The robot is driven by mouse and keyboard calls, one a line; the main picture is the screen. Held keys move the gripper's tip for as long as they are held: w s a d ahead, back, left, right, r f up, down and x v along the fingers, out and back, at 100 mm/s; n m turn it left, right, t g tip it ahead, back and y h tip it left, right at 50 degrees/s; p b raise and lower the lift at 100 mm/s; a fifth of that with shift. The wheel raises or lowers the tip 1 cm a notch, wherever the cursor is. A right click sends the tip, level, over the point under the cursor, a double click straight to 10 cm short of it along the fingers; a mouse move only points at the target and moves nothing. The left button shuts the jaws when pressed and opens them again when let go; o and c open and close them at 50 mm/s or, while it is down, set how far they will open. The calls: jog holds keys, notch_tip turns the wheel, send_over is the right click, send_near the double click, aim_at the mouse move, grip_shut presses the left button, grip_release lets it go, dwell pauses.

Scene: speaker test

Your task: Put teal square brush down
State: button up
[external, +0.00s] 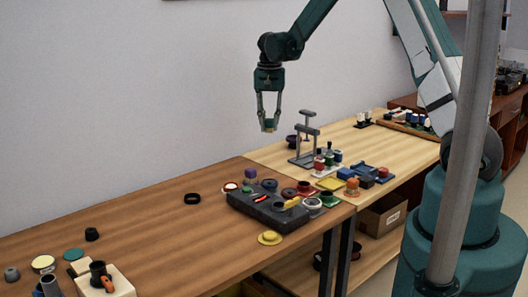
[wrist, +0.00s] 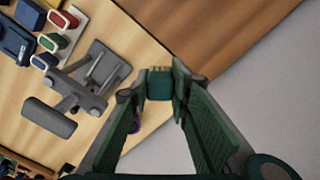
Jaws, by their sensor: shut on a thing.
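My gripper (external: 269,123) hangs in the air above the far side of the tables, in front of the pale wall. In the wrist view its fingers (wrist: 155,98) are closed on a small teal square block, the teal square brush (wrist: 159,82), held at the fingertips. In the external view the brush (external: 270,127) is a small spot between the fingertips with a tan patch. The brush is clear of the table. Its underside cannot be made out in the wrist view.
A grey metal stand (external: 303,140) is just right of my gripper on the light table (external: 350,137). Coloured blocks and cups crowd beside it, and a dark grey tray (external: 266,208) holds several parts. The brown table (external: 165,225) has free room left of a black ring (external: 192,198).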

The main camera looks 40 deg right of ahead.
jog(key=d+r+m, duration=0.1)
jog(key=d+m, duration=0.5)
jog(key=d, duration=0.7)
jog(key=m+b, duration=0.6)
jog(key=m, duration=1.4)
send_over(365, 142)
notch_tip(365, 142, down, 4)
jog(key=shift+s+a+f, duration=0.1)
jog(key=shift+f+b, duration=0.45)
jog(key=shift+f, duration=2.7)
jog(key=shift+f, duration=0.1)
jog(key=shift+f, duration=1.8)
jog(key=shift+f+b, duration=0.1)
jog(key=shift+b, duration=0.25)
